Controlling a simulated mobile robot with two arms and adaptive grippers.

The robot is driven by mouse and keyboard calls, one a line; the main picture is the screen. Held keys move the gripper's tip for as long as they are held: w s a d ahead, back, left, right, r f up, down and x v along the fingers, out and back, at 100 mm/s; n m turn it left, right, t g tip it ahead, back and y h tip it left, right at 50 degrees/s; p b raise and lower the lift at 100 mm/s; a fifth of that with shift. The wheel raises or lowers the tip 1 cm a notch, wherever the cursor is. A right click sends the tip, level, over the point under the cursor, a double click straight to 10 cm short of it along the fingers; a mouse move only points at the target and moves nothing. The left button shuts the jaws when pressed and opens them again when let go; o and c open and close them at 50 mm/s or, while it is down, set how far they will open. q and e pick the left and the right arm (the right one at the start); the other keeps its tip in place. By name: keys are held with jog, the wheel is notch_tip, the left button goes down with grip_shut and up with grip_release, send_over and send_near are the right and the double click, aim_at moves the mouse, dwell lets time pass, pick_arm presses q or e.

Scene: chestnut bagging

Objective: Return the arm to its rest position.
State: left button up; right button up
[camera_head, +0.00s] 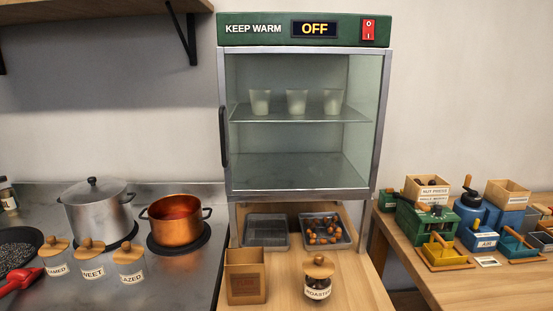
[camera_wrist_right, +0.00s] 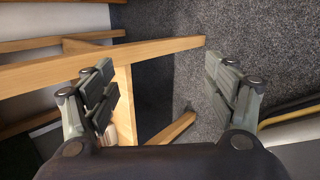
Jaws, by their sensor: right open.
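My right gripper (camera_wrist_right: 158,85) is open and empty in the right wrist view, its two fingers spread wide. Below it are a wooden frame's beams (camera_wrist_right: 150,58) and grey speckled floor (camera_wrist_right: 225,38). Neither of my grippers shows in the head view, and my left gripper is in no view.
A keep-warm cabinet (camera_head: 377,130) reading OFF stands over a wooden counter with a tray (camera_head: 349,240) of chestnuts, an empty tray (camera_head: 266,232) and a jar (camera_head: 318,279). Pots (camera_head: 176,222) stand at left. Green (camera_head: 410,228) and blue (camera_head: 476,225) presses stand on the right table.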

jog(key=s+a+f+m+g, duration=0.3)
jog(key=s+f+m, duration=0.5)
jog(key=s, duration=0.4)
jog(key=s+a+f+m+g, duration=0.4)
jog(key=s+f+m, duration=0.4)
jog(key=s+f, duration=0.2)
jog(key=shift+s+f+g+y, duration=0.2)
jog(key=shift+s+g+y, duration=0.15)
jog(key=shift+s, duration=0.8)
jog(key=shift+a, duration=0.1)
